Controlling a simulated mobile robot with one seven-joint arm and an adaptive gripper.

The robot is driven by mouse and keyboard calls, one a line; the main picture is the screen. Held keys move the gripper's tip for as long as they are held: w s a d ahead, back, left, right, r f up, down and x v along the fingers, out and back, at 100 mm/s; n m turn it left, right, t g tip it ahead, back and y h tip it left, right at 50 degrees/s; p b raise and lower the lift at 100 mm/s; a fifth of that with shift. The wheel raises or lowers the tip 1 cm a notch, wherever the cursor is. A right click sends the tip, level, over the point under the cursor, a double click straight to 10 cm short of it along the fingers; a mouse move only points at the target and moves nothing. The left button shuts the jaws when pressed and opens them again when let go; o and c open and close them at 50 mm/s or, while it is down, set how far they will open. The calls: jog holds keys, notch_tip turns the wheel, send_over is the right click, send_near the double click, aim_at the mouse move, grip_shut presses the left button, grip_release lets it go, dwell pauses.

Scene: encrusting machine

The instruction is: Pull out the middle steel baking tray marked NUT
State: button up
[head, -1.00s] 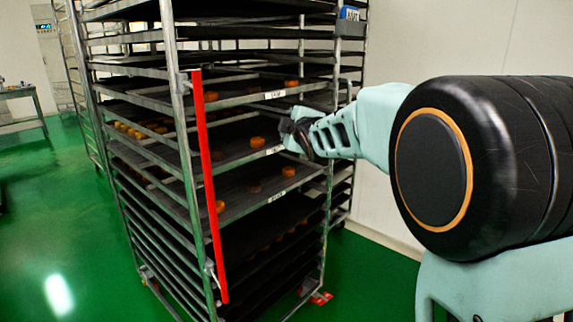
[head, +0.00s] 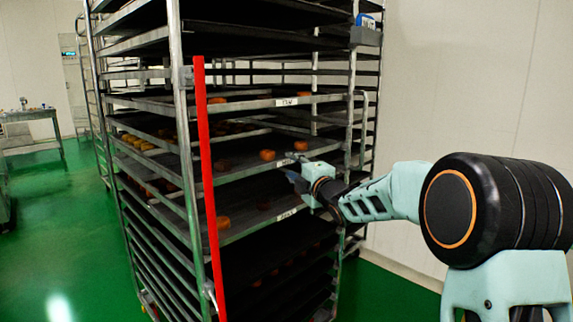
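Steel baking trays stand in a tall metal rack, with small white labels on three front rims. The middle labelled tray (head: 232,173) carries several orange-brown pastries and is in the rack. Its label is partly hidden by my gripper and I cannot read it. The upper labelled tray (head: 240,106) and the lower labelled tray (head: 250,229) are above and below it. My gripper (head: 294,173) is at the front rim of the middle tray, near its label. I cannot tell whether it touches the rim or whether its fingers are open or shut.
The rack's upright (head: 183,150) and a red vertical bar (head: 208,180) stand left of my gripper. A blue and white item (head: 366,21) is at the rack's upper right. A wall is close behind on the right. Green floor (head: 60,230) is clear at left.

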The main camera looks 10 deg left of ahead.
aim_at(287, 162)
jog(key=shift+x, duration=2.5)
jog(key=shift+c, duration=0.7)
grip_shut()
